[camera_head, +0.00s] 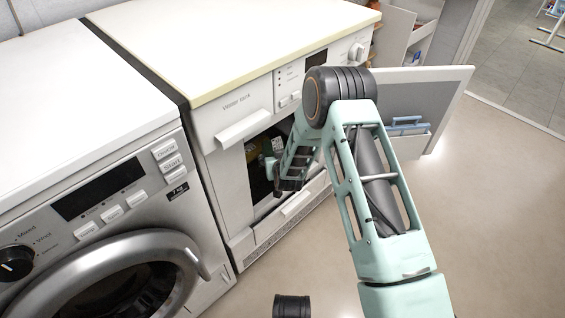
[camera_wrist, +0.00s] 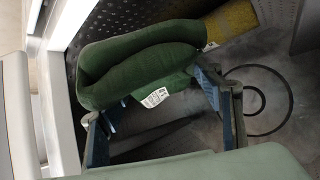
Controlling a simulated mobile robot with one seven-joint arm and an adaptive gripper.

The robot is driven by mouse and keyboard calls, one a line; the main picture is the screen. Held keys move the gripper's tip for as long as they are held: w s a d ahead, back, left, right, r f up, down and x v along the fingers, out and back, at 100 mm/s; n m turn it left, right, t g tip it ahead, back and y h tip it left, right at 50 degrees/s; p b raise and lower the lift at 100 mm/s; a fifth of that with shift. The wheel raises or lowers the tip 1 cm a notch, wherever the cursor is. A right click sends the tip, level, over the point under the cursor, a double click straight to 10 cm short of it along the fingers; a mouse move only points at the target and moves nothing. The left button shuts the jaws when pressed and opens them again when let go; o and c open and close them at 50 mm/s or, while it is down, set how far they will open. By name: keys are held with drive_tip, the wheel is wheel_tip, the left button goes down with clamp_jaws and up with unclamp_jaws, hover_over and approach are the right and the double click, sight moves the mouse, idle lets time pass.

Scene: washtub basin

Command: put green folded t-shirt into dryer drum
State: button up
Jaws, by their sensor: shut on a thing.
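The green folded t-shirt (camera_wrist: 140,62) is between the fingers of my gripper (camera_wrist: 158,92) in the wrist view, with a small white label showing on it. My gripper is shut on it. The shirt is in front of a perforated dark metal wall of the dryer drum (camera_wrist: 92,55). In the head view my arm reaches into the open front of the white dryer (camera_head: 228,113). My gripper's fingers and the shirt are mostly hidden there. I cannot tell whether the shirt touches the drum floor.
A yellow item (camera_wrist: 233,20) lies inside the drum beyond the shirt. The open door panel (camera_head: 440,95) stands to the right of my arm. A washing machine (camera_head: 75,150) with a round door stands at left. The floor (camera_head: 505,190) at right is clear.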

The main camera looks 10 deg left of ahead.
drive_tip(key=w+a, duration=0.5)
drive_tip(key=a, duration=0.1)
idle(0.3)
drive_tip(key=shift+a, duration=0.1)
drive_tip(key=o, duration=1.5)
drive_tip(key=shift+c, duration=0.2)
drive_tip(key=shift+s, duration=0.15)
drive_tip(key=v, duration=1.2)
